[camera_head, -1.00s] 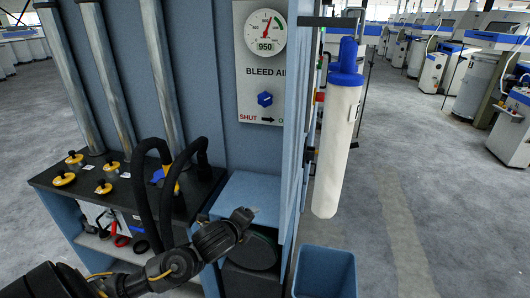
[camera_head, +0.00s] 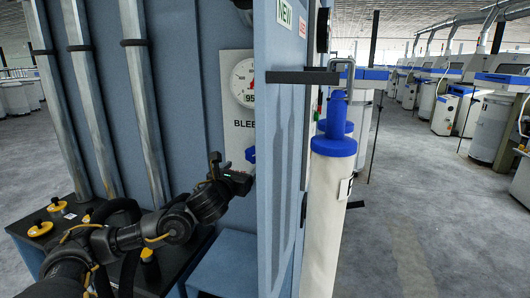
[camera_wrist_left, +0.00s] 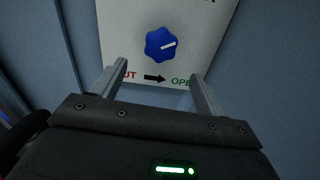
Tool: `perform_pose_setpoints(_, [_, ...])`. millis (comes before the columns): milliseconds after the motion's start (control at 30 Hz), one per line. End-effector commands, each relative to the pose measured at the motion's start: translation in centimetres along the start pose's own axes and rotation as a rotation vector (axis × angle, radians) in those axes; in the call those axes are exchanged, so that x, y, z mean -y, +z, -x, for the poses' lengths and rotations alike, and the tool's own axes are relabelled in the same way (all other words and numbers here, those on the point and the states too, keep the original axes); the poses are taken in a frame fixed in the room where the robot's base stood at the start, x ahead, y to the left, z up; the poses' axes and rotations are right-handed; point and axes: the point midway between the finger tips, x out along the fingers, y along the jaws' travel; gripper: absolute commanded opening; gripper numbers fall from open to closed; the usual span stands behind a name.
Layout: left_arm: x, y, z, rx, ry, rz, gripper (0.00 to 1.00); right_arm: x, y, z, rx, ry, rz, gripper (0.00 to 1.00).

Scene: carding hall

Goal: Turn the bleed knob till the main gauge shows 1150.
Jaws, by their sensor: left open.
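The main gauge (camera_head: 243,82) is a white round dial on the pale bleed air plate (camera_head: 236,125). Its right side is hidden by a blue panel edge; the digits 95 show. The blue bleed knob (camera_head: 251,154) is half hidden by that edge. In the left wrist view the lobed knob (camera_wrist_left: 161,44) shows whole, its white mark pointing right, above the red and green SHUT–OPEN lettering with a black arrow. My left gripper (camera_head: 240,181) is open and empty, just below the knob. In the left wrist view its fingers (camera_wrist_left: 158,72) stand apart below the knob, not around it.
The blue upright panel (camera_head: 278,150) stands close right of the gripper. Beyond it hangs a white cylinder with a blue cap (camera_head: 334,145) under a dark bar (camera_head: 302,77). Yellow-topped knobs (camera_head: 40,229) sit on the bench at left. Open floor (camera_head: 410,220) lies right.

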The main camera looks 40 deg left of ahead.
Motion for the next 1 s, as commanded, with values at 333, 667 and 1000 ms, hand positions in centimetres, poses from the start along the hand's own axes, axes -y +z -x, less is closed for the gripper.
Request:
perform_pose_setpoints(333, [0.4,0.6,-1.3,0.004,-0.005,-0.004,0.73,0.4,2.6,1.1,0.036,-0.005,0.0,0.36])
perform_pose_setpoints(667, [0.2,0.8,-7.2,0.002,-0.001,-0.004,0.73,0.1,2.0,4.6,0.034,-0.003,0.001,0.36])
perform_pose_setpoints(1000, [0.2,0.3,-10.7,0.004,-0.002,-0.004,0.73,-0.1,1.0,6.0,0.021,-0.001,0.001,0.36])
